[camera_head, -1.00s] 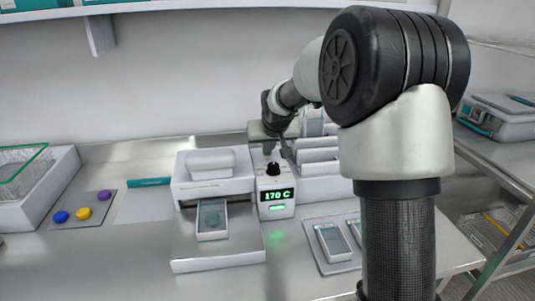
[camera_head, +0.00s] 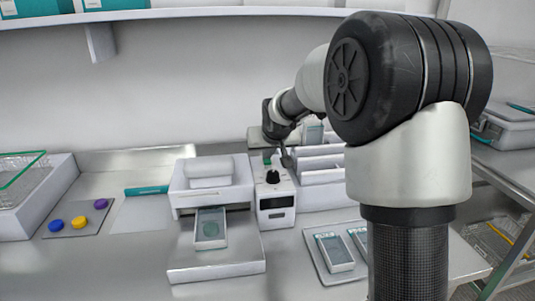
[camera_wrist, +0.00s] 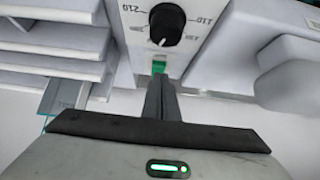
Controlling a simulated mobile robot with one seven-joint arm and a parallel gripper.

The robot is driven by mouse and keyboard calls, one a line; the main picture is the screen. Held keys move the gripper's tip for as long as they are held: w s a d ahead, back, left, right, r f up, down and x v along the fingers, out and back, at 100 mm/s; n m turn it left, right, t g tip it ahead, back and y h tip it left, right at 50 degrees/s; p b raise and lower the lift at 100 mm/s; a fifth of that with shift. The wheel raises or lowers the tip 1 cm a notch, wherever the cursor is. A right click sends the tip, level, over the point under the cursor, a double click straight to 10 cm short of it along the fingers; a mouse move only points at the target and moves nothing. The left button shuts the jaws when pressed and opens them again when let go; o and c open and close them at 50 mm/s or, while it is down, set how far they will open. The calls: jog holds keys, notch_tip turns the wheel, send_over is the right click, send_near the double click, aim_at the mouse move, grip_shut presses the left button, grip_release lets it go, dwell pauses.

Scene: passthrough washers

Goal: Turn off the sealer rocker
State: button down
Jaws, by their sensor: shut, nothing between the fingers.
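The sealer (camera_head: 210,180) is a white machine on the steel bench, with a pouch lying in its front slot. Its control box (camera_head: 275,193) has a black knob (camera_head: 272,177) and a display (camera_head: 277,216) that is dark. In the wrist view the knob (camera_wrist: 167,22) sits among printed temperature marks. The green rocker (camera_wrist: 158,67) is just beyond my fingertips. My gripper (camera_wrist: 160,84) is shut and empty, with its tips at or very near the rocker; I cannot tell whether they touch. In the head view my gripper (camera_head: 286,158) is above the box.
White racks (camera_head: 320,165) stand close to the right of the control box. A tray (camera_head: 318,268) with pouches lies at the front right. Blue, yellow and purple discs lie on a mat (camera_head: 68,231) at the left.

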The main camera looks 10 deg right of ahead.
jog(key=shift+r, duration=0.1)
jog(key=r+p, duration=0.2)
jog(key=r, duration=0.2)
jog(key=shift+s+p, duration=0.25)
jog(key=shift+p, duration=0.15)
jog(key=s+r, duration=0.5)
jog(key=s, duration=0.3)
jog(key=shift+s+r, duration=0.15)
jog(key=shift+s, duration=0.15)
jog(key=s+r+g+p, duration=0.1)
jog(key=s+r+p, duration=0.2)
jog(key=s, duration=0.7)
jog(key=s+r+g+p, duration=0.1)
jog(key=s+r+p, duration=0.2)
jog(key=s, duration=0.8)
jog(key=s+r+g+p, duration=0.1)
jog(key=s+r+p, duration=0.2)
jog(key=s+p, duration=0.3)
jog(key=s, duration=0.4)
jog(key=shift+s+d, duration=0.35)
